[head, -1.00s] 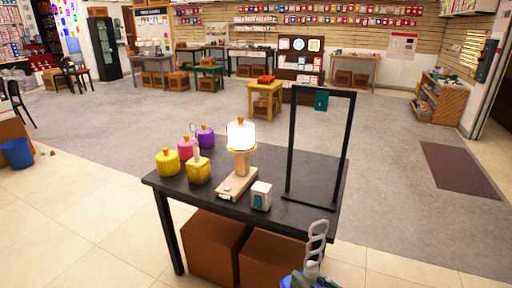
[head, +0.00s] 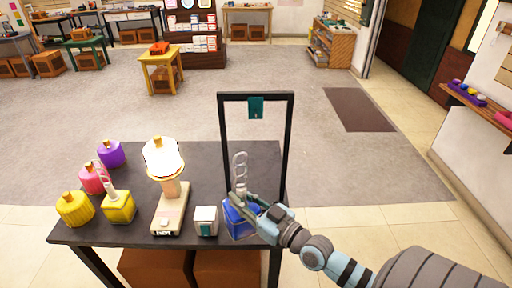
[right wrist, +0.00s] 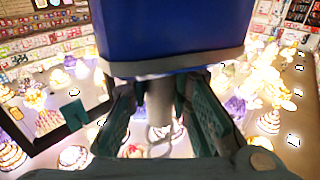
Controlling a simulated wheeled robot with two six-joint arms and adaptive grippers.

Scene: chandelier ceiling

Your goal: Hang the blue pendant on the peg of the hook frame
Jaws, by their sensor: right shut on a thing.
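The blue pendant (head: 238,222) has a pale neck and a clear twisted loop (head: 239,166) standing up from it. My right gripper (head: 246,206) is shut on its neck and holds it upright by the front right of the dark table (head: 135,165). In the right wrist view the blue body (right wrist: 172,32) fills the top, with the neck between the fingers (right wrist: 160,105). The black hook frame (head: 289,135) stands behind the pendant. A teal plate (head: 256,106) hangs at its top bar; it also shows in the right wrist view (right wrist: 74,114). The peg itself is too small to tell.
A glowing lamp (head: 163,160) on a stand and a small white box (head: 205,221) stand left of the pendant. Yellow (head: 75,208), pink (head: 92,177) and purple (head: 111,153) pieces and a yellow looped one (head: 118,207) sit farther left.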

